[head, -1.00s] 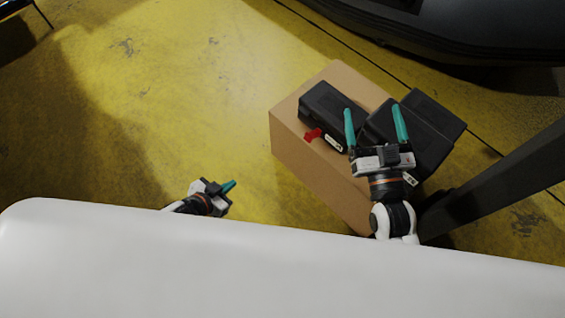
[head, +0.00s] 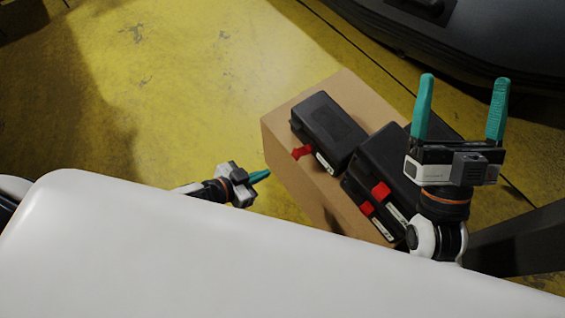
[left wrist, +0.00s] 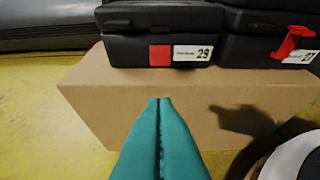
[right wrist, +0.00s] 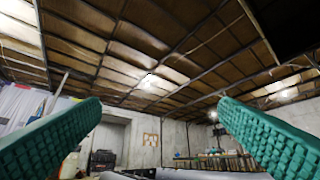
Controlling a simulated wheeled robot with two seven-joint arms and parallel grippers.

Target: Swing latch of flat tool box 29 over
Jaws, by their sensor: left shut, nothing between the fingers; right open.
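Flat tool box 29 (left wrist: 130,50) is black, with a red latch (left wrist: 160,55) beside its white "29" label (left wrist: 193,53). It appears to be the left black box (head: 330,122) in the head view, where its red latch (head: 301,153) juts out; the label there is too small to read. My left gripper (head: 262,176) is shut and empty, near the carton's side, apart from the latch. Its closed teal fingers (left wrist: 160,102) point at the carton, below the box. My right gripper (head: 460,95) is open and empty, right of the boxes; its fingers (right wrist: 155,125) face the ceiling.
The boxes stand on a brown carton (head: 290,112). Box 27 (left wrist: 250,50), with a raised red latch (left wrist: 292,42), is right of box 29. More black boxes (head: 390,155) with red latches are at right. A dark inflatable boat (head: 440,40) lies behind. Yellow floor at left is clear.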

